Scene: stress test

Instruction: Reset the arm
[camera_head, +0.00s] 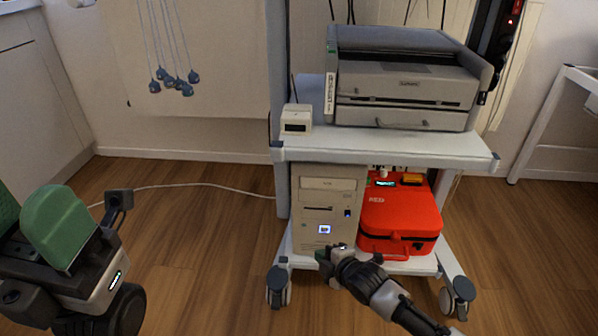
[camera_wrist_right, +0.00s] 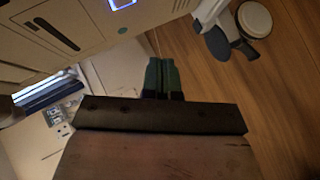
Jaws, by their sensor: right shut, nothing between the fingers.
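My right gripper (camera_head: 328,262) is in front of the lower part of a beige computer tower (camera_head: 322,205) on the cart's bottom shelf. Its arm comes in from the lower right. In the right wrist view its green fingertips (camera_wrist_right: 161,75) are together with nothing between them. The tower's front, with a lit blue button, shows at the upper left there. I cannot tell whether the fingertips touch the tower.
A white cart (camera_head: 400,148) on casters carries a grey printer (camera_head: 400,85) and a small white box (camera_head: 296,118) on top. A red case (camera_head: 400,215) sits beside the tower. A white cable (camera_head: 190,186) crosses the wooden floor. Floor left of the cart is mostly clear.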

